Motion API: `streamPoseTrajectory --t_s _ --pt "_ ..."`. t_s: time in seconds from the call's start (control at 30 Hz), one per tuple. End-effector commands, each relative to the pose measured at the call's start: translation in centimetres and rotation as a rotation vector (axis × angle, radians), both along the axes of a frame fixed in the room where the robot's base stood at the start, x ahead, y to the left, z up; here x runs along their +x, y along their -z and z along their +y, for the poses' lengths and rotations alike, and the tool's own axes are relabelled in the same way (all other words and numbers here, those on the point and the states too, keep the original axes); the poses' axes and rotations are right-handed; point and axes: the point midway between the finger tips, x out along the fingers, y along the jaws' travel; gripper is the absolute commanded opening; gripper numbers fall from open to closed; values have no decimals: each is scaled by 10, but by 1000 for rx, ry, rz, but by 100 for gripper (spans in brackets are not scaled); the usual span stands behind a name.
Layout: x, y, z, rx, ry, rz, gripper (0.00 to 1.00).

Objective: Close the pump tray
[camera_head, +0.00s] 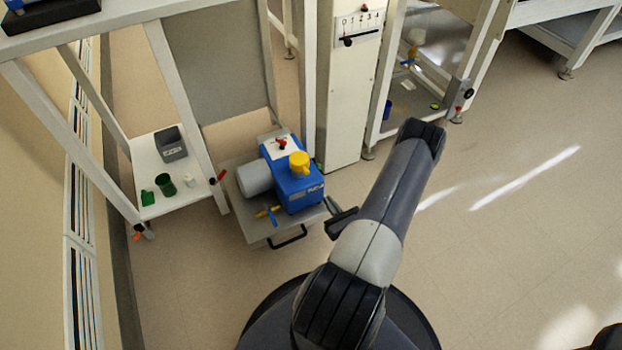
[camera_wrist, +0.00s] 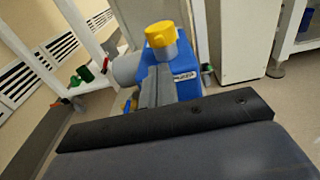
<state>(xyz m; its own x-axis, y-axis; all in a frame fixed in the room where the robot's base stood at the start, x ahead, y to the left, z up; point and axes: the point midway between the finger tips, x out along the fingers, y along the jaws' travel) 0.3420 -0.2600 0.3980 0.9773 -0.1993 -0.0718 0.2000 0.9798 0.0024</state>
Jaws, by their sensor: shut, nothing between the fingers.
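The pump tray (camera_head: 259,230) is a grey pull-out platform low under the bench, and it sticks out toward me. It has a dark handle (camera_head: 289,238) on its front edge. On it stands a blue pump (camera_head: 296,190) with a grey motor cylinder (camera_head: 255,178) and a yellow cap (camera_head: 299,161); the pump also shows in the wrist view (camera_wrist: 185,84). My gripper (camera_head: 338,222) is shut and empty, just right of the tray's front right corner. In the wrist view the shut fingers (camera_wrist: 158,86) point toward the pump and cover part of it. The handle is hidden there.
A white shelf (camera_head: 150,161) left of the tray holds a grey bin (camera_head: 171,144), green cups and a small white item. A white column with a lever panel (camera_head: 358,27) stands behind right. Open floor (camera_head: 510,235) lies to the right.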

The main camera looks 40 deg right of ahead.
Motion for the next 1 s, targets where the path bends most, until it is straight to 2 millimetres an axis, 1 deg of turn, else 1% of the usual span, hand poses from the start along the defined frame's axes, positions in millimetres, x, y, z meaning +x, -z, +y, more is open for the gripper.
streamPoseTrajectory --t_s 0.03,0.17,0.4,0.6,0.8,1.0 --pt "9 2 -1 -4 -6 0 0" --pt "29 3 -4 -4 -7 -1 0" --pt "70 6 -13 -6 -7 -2 0" --pt "99 8 -19 -5 -5 -1 0" --pt "111 8 -22 -3 -3 0 0" --pt "111 8 -22 -2 -2 0 0"
